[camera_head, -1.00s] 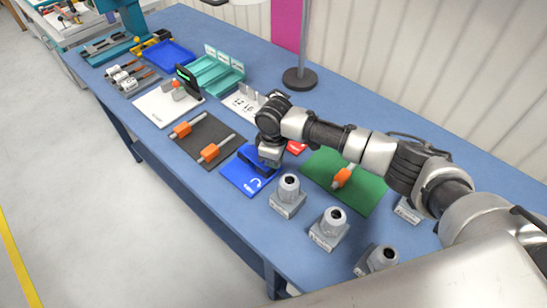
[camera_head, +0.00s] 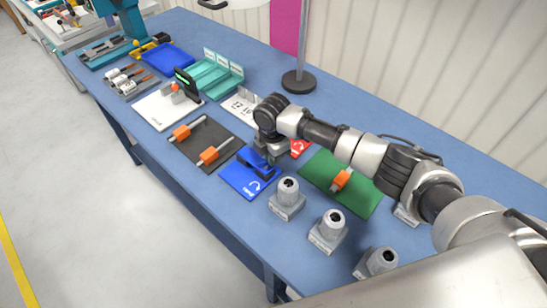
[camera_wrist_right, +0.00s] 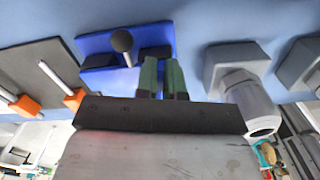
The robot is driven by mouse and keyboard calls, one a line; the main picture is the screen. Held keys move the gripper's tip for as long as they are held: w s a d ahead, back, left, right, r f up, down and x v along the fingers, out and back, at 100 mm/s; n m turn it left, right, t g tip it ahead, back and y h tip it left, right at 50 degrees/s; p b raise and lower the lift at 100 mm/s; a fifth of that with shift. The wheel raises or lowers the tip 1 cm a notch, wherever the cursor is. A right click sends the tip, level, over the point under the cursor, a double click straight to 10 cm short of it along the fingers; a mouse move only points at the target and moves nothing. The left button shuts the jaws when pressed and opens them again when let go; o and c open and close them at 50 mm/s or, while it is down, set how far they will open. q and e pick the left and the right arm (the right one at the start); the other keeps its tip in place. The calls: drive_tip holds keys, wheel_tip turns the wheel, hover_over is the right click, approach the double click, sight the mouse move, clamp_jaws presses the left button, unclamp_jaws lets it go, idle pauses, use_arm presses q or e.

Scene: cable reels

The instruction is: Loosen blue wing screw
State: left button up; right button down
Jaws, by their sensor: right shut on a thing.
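The blue plate (camera_head: 240,182) with white markings lies near the front edge of the table, left of the grey reel-like stands. On it sits a raised blue part, the blue wing screw (camera_head: 257,164), partly covered by my right gripper (camera_head: 267,152). The right gripper points down over it and is shut on it. In the right wrist view, the green fingers (camera_wrist_right: 161,76) reach the right part of the blue plate (camera_wrist_right: 98,42), beside a dark round knob (camera_wrist_right: 122,40). What lies between the fingers is mostly hidden. My left gripper is not in view.
A dark mat (camera_head: 190,152) with orange-handled pieces lies to the left. A green mat (camera_head: 360,196) with an orange piece lies to the right. Grey stands (camera_head: 287,203) stand close in front and right. A pole (camera_head: 299,80) rises at the back.

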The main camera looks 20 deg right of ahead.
drive_tip(key=n, duration=0.3)
drive_tip(key=w+n+b, duration=0.1)
drive_tip(key=shift+a+n, duration=0.25)
drive_tip(key=shift+n, duration=0.05)
drive_tip(key=n, duration=0.1)
drive_tip(key=n+b, duration=0.1)
drive_tip(key=n, duration=0.1)
drive_tip(key=a+n, duration=0.1)
drive_tip(key=n, duration=0.1)
drive_tip(key=shift+w+b, duration=0.25)
drive_tip(key=shift+b, duration=0.05)
drive_tip(key=n, duration=0.3)
drive_tip(key=a+n+b, duration=0.1)
drive_tip(key=n, duration=0.2)
drive_tip(key=shift+s+a+n+b, duration=0.15)
drive_tip(key=shift+n+b, duration=0.1)
drive_tip(key=shift+n, duration=0.6)
drive_tip(key=shift+w+a+n+b, duration=0.1)
drive_tip(key=shift+a+n+b, duration=0.1)
drive_tip(key=shift+n, duration=0.6)
drive_tip(key=shift+s+a+n+b, duration=0.15)
drive_tip(key=shift+n+b, duration=0.1)
drive_tip(key=shift+n, duration=0.6)
drive_tip(key=c, duration=1.2)
unclamp_jaws()
drive_tip(key=shift+c, duration=0.2)
drive_tip(key=shift+r, duration=0.1)
